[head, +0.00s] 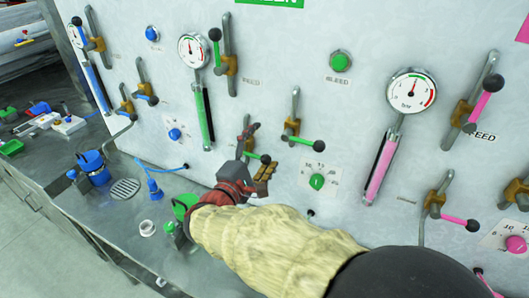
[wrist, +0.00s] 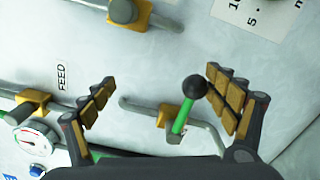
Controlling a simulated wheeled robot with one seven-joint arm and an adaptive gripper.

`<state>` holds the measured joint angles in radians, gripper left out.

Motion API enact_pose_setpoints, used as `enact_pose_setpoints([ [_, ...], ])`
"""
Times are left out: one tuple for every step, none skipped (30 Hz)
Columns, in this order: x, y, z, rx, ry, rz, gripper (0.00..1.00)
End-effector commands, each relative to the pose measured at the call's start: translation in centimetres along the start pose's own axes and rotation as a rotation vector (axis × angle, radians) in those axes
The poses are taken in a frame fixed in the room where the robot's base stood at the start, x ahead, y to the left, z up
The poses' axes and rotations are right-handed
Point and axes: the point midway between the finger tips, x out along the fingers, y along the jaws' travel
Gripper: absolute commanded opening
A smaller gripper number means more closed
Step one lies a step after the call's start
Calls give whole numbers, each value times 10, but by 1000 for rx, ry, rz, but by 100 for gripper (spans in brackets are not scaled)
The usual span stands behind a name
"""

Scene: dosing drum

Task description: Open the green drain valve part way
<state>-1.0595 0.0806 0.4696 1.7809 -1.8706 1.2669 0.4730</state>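The green-handled lower valve (head: 251,155) is on the panel in the middle of the head view. Its handle ends in a black knob and points right, across its pipe. No label for it is readable. In the wrist view, the valve's yellow body (wrist: 167,114), short green handle (wrist: 182,117) and black knob (wrist: 194,86) show clearly. My gripper (wrist: 160,80) is open, with one finger to each side of this handle. The knob is nearer the right finger, with a small gap seeming to show. In the head view my gripper (head: 259,158) partly covers the valve.
Another green-handled valve (head: 291,130) is close by, up and right. A green dial (head: 317,181) sits right of my gripper. The green feed valve (head: 229,62), gauge (head: 193,50) and green tube (head: 204,118) are above. A blue pump (head: 93,167) stands on the bench.

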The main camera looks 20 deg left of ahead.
Motion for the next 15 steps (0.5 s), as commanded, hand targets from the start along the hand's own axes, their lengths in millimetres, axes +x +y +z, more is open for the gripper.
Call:
enact_pose_setpoints([
  [0, 4, 0, 4, 2, 3, 85],
  [0, 5, -1, 3, 2, 4, 85],
  [0, 6, -1, 3, 2, 4, 85],
  [0, 7, -1, 4, 2, 4, 85],
  [0, 8, -1, 4, 2, 4, 85],
  [0, 10, -2, 4, 2, 5, 85],
  [0, 11, -2, 5, 2, 5, 85],
  [0, 12, -2, 5, 2, 5, 85],
  [0, 14, -2, 5, 2, 5, 85],
  [0, 14, -2, 4, 2, 5, 85],
  [0, 15, -3, 4, 3, 5, 85],
  [0, 16, -3, 4, 3, 5, 85],
  [0, 17, -3, 4, 3, 5, 85],
  [0, 18, -4, 4, 3, 5, 85],
  [0, 20, -4, 4, 3, 5, 85],
])
